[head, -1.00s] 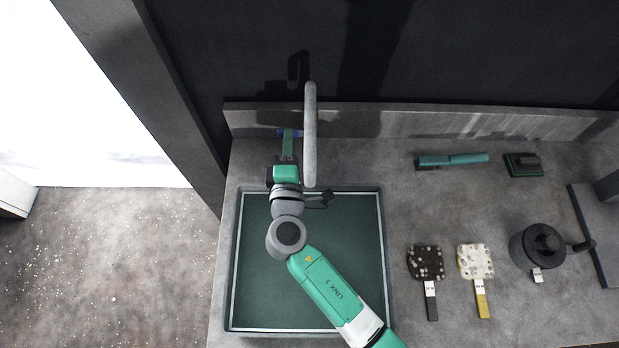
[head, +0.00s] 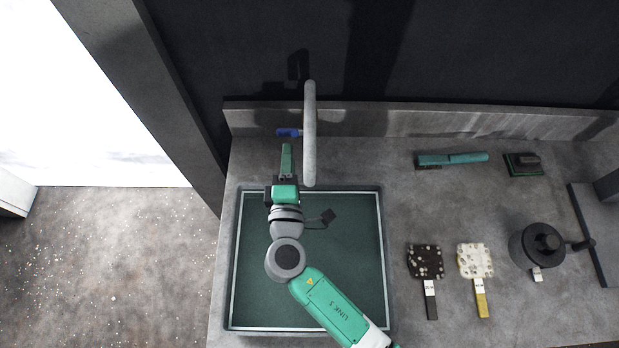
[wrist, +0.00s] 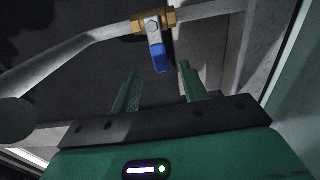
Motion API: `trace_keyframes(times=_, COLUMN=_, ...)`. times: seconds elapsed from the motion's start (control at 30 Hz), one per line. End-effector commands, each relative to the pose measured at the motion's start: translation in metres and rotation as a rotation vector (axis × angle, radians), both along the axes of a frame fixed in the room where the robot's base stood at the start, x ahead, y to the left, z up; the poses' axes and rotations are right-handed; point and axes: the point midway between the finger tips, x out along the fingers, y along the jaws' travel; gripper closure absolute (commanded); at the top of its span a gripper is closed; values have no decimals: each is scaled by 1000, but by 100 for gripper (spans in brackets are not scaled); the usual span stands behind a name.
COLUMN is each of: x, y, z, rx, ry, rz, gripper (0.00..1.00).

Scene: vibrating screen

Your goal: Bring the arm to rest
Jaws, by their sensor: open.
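My gripper (head: 286,152) is in the head view, above the back edge of the green basin and pointing at the back wall. In the wrist view my gripper (wrist: 160,82) shows two green fingers spread apart with nothing between them. A blue valve handle (head: 288,132) lies just beyond the fingertips, apart from them. In the wrist view the blue handle (wrist: 158,58) hangs from a brass valve (wrist: 153,21) on a grey pipe.
A grey spout pipe (head: 310,135) stands close to the right of my gripper. The green basin (head: 380,235) lies under my arm. To the right are a teal tool (head: 452,159), a dark brush-like block (head: 524,164), two handled pieces (head: 426,263) (head: 475,261) and a black pot (head: 537,247).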

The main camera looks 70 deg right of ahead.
Motion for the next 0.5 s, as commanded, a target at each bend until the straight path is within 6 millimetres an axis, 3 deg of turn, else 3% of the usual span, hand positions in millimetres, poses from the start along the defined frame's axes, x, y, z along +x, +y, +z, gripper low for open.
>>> trace_keyframes(times=0.2, x=-6, y=21, z=0, rx=0, ry=-1, rz=0, gripper=56)
trace_keyframes(times=0.5, x=-7, y=23, z=0, rx=0, ry=-1, rz=-1, gripper=56)
